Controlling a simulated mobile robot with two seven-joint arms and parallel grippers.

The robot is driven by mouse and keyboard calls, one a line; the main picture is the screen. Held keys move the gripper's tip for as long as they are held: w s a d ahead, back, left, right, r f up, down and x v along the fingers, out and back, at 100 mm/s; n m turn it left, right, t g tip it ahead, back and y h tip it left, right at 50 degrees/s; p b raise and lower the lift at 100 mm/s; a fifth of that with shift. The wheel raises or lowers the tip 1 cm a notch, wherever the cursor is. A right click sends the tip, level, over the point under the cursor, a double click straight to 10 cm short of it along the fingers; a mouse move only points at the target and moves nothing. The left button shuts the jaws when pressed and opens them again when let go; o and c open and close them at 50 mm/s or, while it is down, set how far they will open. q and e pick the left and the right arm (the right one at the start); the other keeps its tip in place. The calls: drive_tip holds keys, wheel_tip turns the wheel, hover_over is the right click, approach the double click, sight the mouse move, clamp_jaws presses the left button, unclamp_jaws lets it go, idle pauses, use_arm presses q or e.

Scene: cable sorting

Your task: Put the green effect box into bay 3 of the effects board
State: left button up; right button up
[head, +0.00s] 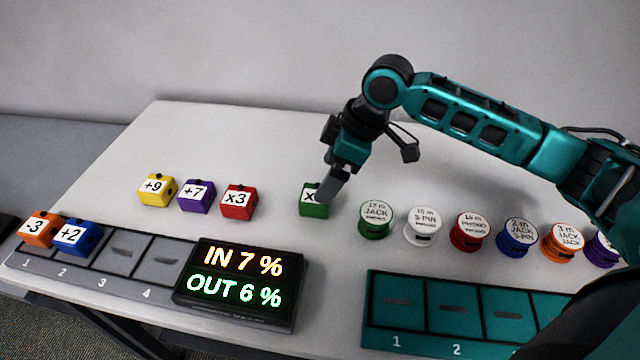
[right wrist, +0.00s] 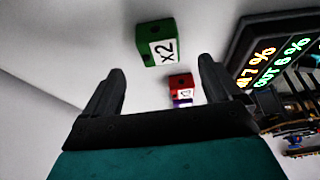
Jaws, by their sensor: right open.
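The green effect box (head: 312,208) stands on the white table, its label partly hidden by my right gripper in the head view. The right wrist view shows the green box (right wrist: 153,38) with an "x2" label, beyond the fingertips. My right gripper (head: 334,184) is open and empty; its fingers (right wrist: 160,82) are apart and the box is not between them. The effects board (head: 160,248) lies at the left front. An orange "-3" box (head: 38,229) sits in bay 1 and a blue "+2" box (head: 78,236) in bay 2. Bay 3 (head: 120,259) is empty. My left gripper is not in view.
Yellow (head: 157,189), purple (head: 195,196) and red (head: 238,201) boxes stand left of the green one. A display (head: 238,283) reads IN 7 %, OUT 6 %. Several cable reels, including a green one (head: 375,220), stand to the right, behind a teal board (head: 430,340).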

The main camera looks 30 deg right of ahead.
drive_tip(key=v, duration=0.4)
drive_tip(key=shift+d+r, duration=0.1)
drive_tip(key=shift+r, duration=0.25)
drive_tip(key=w+r+n+t, duration=0.2)
drive_tip(key=w+r+t, duration=0.9)
drive_tip(key=w+r, duration=0.15)
drive_tip(key=s+a+r+n+t+y+b, duration=0.1)
drive_tip(key=a+r+n+t+y, duration=0.1)
drive_tip(key=r+n+y, duration=0.3)
drive_tip(key=s+a+r+n+t+y+b, duration=0.1)
drive_tip(key=a+r+n+t+y, duration=0.15)
drive_tip(key=r+n, duration=0.35)
drive_tip(key=s+a+r+n+g+y, duration=0.1)
drive_tip(key=s+a+n+g+y, duration=0.55)
drive_tip(key=n, duration=0.55)
drive_tip(key=s+a+f+n+g+h+b, duration=0.15)
drive_tip(key=s+f+n+g, duration=0.35)
drive_tip(key=f+n+g, duration=0.5)
drive_tip(key=d+f+n+h+b, duration=0.1)
drive_tip(key=d+f+h, duration=1.2)
drive_tip(key=f, duration=0.2)
drive_tip(key=shift+t+y, duration=0.25)
drive_tip(key=shift+t, duration=0.15)
drive_tip(key=x, duration=0.8)
drive_tip(key=w+x, duration=0.1)
drive_tip(key=x, duration=0.3)
drive_tip(key=shift+a+r, duration=0.1)
drive_tip(key=shift+a, duration=0.1)
